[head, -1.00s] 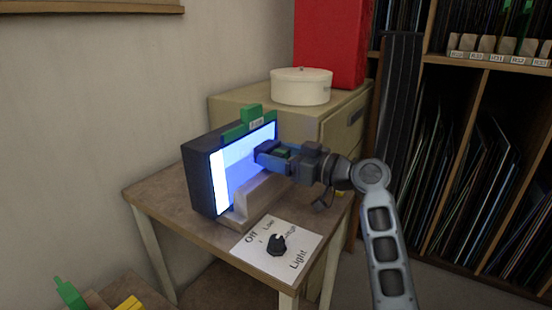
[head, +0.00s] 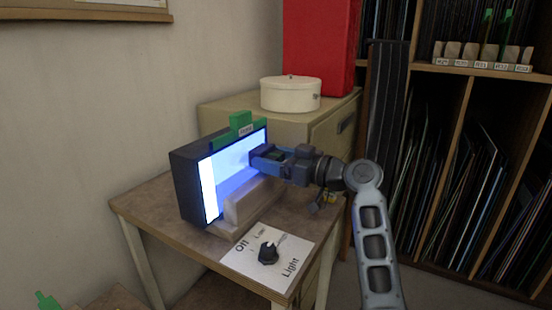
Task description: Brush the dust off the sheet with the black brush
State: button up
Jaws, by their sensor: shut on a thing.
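The blue glowing sheet (head: 226,182) stands upright on the front of a dark light box (head: 187,190) on the small table. A bright white strip shows at its left side, and its upper part is paler than the lower. My gripper (head: 262,160) reaches in from the right, close to the right part of the sheet. It is shut on a small dark greenish thing (head: 275,154), mostly hidden by the fingers. I cannot tell from this view if this is the black brush, or if it touches the sheet. Dust is too fine to make out.
A green labelled piece (head: 240,128) sits on top of the light box. A pale ledge (head: 250,203) lies in front. A light knob (head: 268,252) is on a white card (head: 290,240). A cabinet with a round white box (head: 290,95) stands behind. Shelves fill the right.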

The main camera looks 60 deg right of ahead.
jog(key=shift+s+a+b, duration=0.1)
jog(key=shift+a+b, duration=0.25)
jog(key=shift+a, duration=3.75)
jog(key=shift+a+r, duration=0.1)
jog(key=shift+a, duration=0.8)
jog(key=shift+r+p, duration=0.45)
jog(key=shift+r, duration=0.1)
jog(key=shift+w+d+f+b, duration=0.1)
jog(key=shift+d+b, duration=0.45)
jog(key=shift+d, duration=2.35)
jog(key=shift+w+d+b, duration=0.1)
jog(key=shift+d+b, duration=0.4)
jog(key=shift+d, duration=2.35)
jog(key=shift+s+a, duration=0.2)
jog(key=shift+a, duration=5.55)
